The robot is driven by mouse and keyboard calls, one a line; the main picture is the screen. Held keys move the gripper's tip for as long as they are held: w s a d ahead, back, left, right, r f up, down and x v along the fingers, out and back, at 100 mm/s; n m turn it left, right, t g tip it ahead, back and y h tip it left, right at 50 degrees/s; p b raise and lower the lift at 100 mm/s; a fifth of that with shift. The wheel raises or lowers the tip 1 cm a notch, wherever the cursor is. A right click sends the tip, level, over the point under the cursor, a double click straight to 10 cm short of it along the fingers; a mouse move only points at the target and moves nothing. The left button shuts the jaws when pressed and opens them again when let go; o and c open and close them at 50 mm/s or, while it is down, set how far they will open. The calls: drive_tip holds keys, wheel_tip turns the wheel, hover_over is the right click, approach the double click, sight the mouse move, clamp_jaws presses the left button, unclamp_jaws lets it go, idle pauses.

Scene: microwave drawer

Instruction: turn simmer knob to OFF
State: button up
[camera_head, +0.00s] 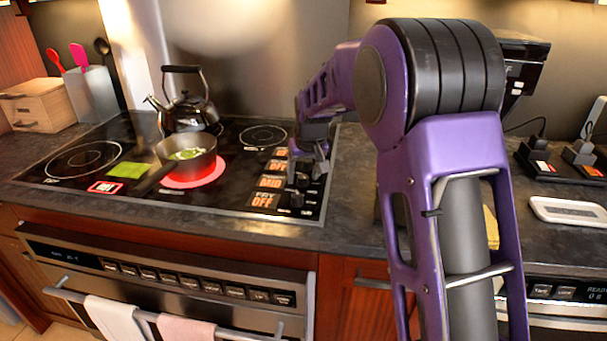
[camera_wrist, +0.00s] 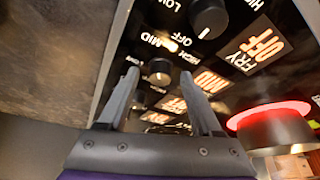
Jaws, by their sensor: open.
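The cooktop's black knobs run along its right side beside orange displays. In the wrist view a knob (camera_wrist: 158,70) sits between my gripper's (camera_wrist: 159,76) two open fingertips, with a gap on each side. The display near it (camera_wrist: 210,81) reads MID; the word above is not legible, so I cannot confirm it is the simmer knob. Another knob (camera_wrist: 209,18) lies beyond, beside a display reading FRY OFF (camera_wrist: 256,46). In the head view my gripper (camera_head: 309,168) points down over the knob row, hiding part of it.
A pan (camera_head: 186,153) with green food stands on a glowing red burner (camera_head: 195,179), left of the knobs. A kettle (camera_head: 187,112) stands behind it. Bare counter (camera_head: 350,215) lies right of the cooktop.

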clamp_jaws()
